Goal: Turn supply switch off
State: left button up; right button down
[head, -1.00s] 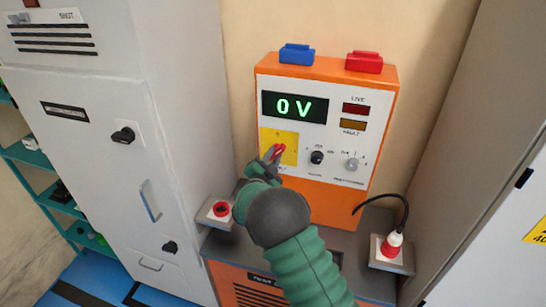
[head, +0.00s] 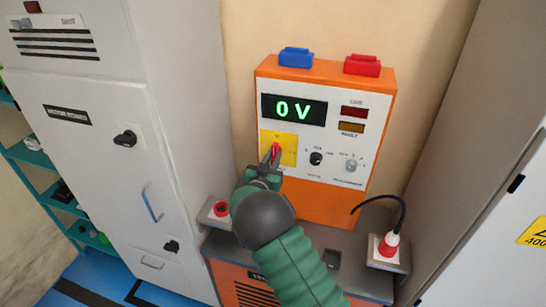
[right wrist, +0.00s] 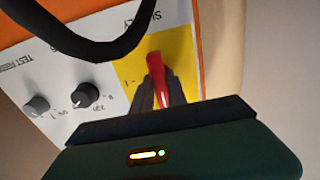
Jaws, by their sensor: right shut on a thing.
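The supply switch is a red handle (head: 275,149) on a yellow plate (head: 289,152) at the lower left of the orange test unit's white panel. In the head view the handle points roughly upward. My right gripper (head: 270,163) is shut on the red handle. In the right wrist view, the dark fingers (right wrist: 163,90) close around the red handle (right wrist: 156,65) against the yellow plate. The display (head: 294,109) reads 0 V. My left gripper is not in view.
A black knob (head: 316,158) and a grey knob (head: 351,165) sit right of the switch. Blue (head: 296,57) and red (head: 362,65) terminals top the unit. Grey cabinets flank both sides.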

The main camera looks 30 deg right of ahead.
jog(key=shift+f, duration=0.25)
jog(key=c, duration=1.3)
grip_release()
jog(key=shift+r, duration=0.15)
jog(key=b+v, duration=0.3)
jog(key=v, duration=1.4)
jog(key=shift+w+d, duration=0.1)
